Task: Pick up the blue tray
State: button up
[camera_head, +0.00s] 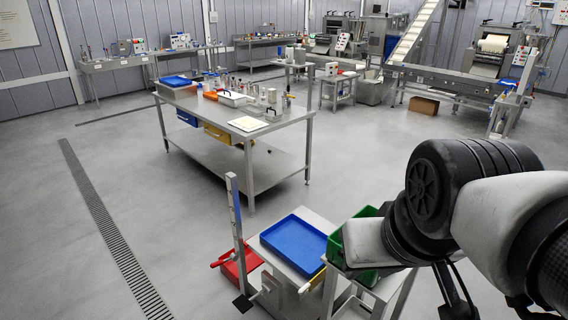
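A blue tray (297,243) with a raised rim lies on top of a small pale stand (312,217) at the lower middle of the head view. It looks empty. Another blue tray (175,81) lies on the far left end of the steel table farther back. My arm comes in from the right edge, with its dark joint to the right of the near blue tray and apart from it. My gripper is not in view.
A green bin (337,247) stands right of the near tray, partly behind my arm. A red bin (240,266) and an upright grey post (235,215) are at its left. The steel table (285,127) holds several items. The floor at left is clear, crossed by a drain grate (103,225).

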aim_at(301, 244)
jog(key=i+j+u, duration=0.3)
jog(key=i, duration=0.25)
jog(key=i+j+u, duration=0.3)
jog(key=i, duration=0.25)
jog(key=i+u, duration=0.3)
jog(key=i, duration=0.25)
